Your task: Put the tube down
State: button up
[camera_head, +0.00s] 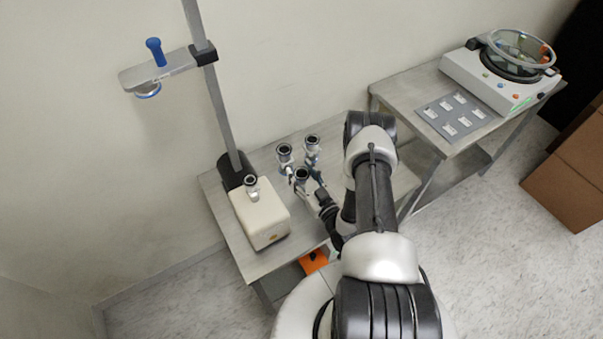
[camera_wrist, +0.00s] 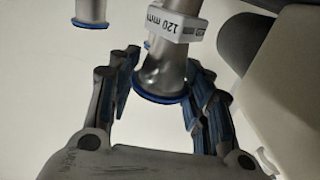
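Three upright metal tubes stand close together on the left table in the head view: one at the left (camera_head: 284,152), one at the back (camera_head: 312,143) and one at the front (camera_head: 301,175). My gripper (camera_head: 317,185) is low beside the front tube, partly hidden by my arm. In the wrist view, a metal tube (camera_wrist: 163,70) with a blue rim and a white label reading 120 mm lies between the two blue-padded fingers of my gripper (camera_wrist: 165,75). I cannot tell whether the pads touch it. Another blue-rimmed tube (camera_wrist: 90,10) shows at upper left.
A cream box (camera_head: 262,216) with a short fitting stands left on the table (camera_head: 245,255). Behind it rises a metal post (camera_head: 222,115) with a side arm. A second table (camera_head: 415,95) at right bears a grey panel and a round device (camera_head: 500,80). Cardboard boxes (camera_head: 575,165) stand far right.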

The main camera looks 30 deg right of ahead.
jog(key=o, duration=0.4)
jog(key=shift+r, duration=0.1)
jog(key=shift+s+r, duration=0.15)
jog(key=s+p, duration=0.1)
jog(key=s, duration=0.6)
jog(key=shift+s+d+p, duration=0.15)
jog(key=shift+p, duration=0.25)
